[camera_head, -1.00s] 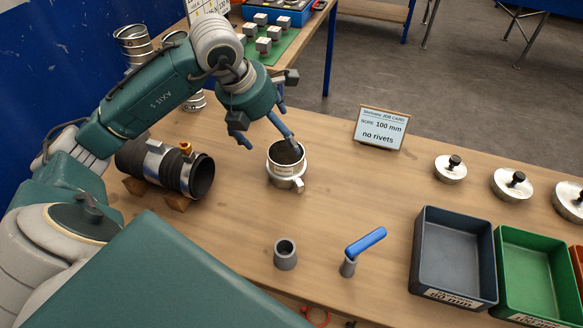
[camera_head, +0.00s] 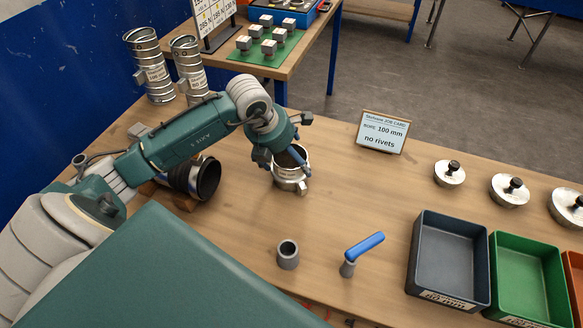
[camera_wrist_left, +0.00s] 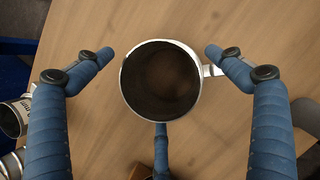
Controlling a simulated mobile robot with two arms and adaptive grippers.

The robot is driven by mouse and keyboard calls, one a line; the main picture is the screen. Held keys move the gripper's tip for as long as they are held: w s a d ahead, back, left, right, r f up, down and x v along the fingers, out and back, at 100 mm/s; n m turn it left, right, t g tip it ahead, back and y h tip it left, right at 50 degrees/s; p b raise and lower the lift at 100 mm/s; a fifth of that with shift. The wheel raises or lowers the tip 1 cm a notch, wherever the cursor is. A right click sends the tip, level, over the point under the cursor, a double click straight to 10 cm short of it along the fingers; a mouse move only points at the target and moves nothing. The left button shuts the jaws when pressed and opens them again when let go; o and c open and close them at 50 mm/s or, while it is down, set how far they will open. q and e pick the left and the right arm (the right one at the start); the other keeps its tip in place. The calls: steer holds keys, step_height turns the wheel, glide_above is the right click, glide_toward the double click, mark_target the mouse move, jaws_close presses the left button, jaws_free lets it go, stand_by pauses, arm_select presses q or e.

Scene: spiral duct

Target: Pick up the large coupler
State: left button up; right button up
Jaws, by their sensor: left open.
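The large coupler (camera_head: 290,180) looks like a short, shiny metal cylinder, upright on the wooden bench, with a small stub on its side. In the left wrist view its open round mouth (camera_wrist_left: 161,82) is centred, with the stub pointing right. My left gripper (camera_head: 283,158) is open above it and overlaps its rim in the head view. In the wrist view two blue fingers (camera_wrist_left: 160,54) stand on either side of the mouth, apart from it, and a third finger is below. The far side of the coupler is partly hidden by the gripper in the head view. My right gripper is not in view.
A black duct piece (camera_head: 206,178) lies just left of the coupler, partly behind my arm. Two metal ducts (camera_head: 150,65) stand at the back left. A grey ring (camera_head: 288,255), a blue-handled tool (camera_head: 365,246), trays (camera_head: 415,270) and knobbed metal discs (camera_head: 449,176) are nearer and right.

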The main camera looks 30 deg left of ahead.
arm_select(q)
steer(key=shift+c, duration=0.5)
steer(key=shift+s, duration=0.1)
steer(key=c, duration=1.1)
steer(key=shift+r, duration=0.1)
